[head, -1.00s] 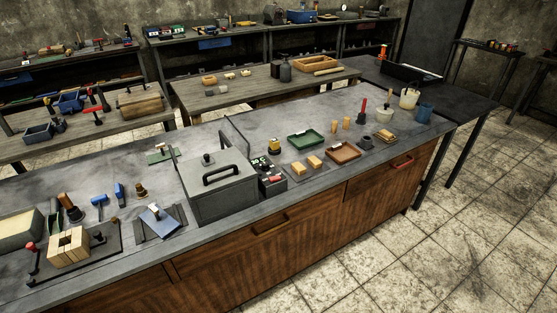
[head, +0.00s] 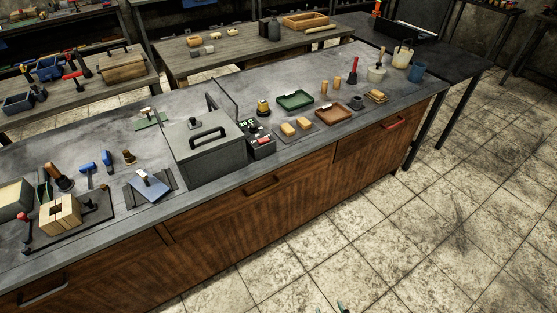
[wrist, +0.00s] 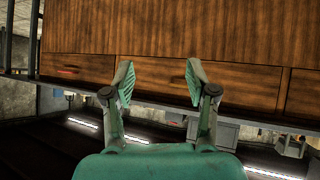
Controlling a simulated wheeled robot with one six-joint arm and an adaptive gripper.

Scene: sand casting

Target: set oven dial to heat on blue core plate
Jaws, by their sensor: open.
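A grey lidded metal box (head: 208,152), which looks like the oven, stands on the bench with a black handle on top. A small dark control box (head: 260,142) with green lit marks and a red part touches or nearly touches its right side; the dial's setting is too small to read. A blue plate (head: 149,188) lies tilted on a dark mat left of the oven, with a small pale-topped piece on it. My gripper (wrist: 160,83) is open and empty in the wrist view, facing the wooden bench front. Only its green tips (head: 332,309) show at the head view's bottom edge.
The bench (head: 330,120) also carries a green tray (head: 295,100), a brown tray (head: 331,114) and tan blocks (head: 296,127). A wooden block clamp (head: 60,214) stands at left. Drawer handles stick out of the front. The tiled floor before it is clear.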

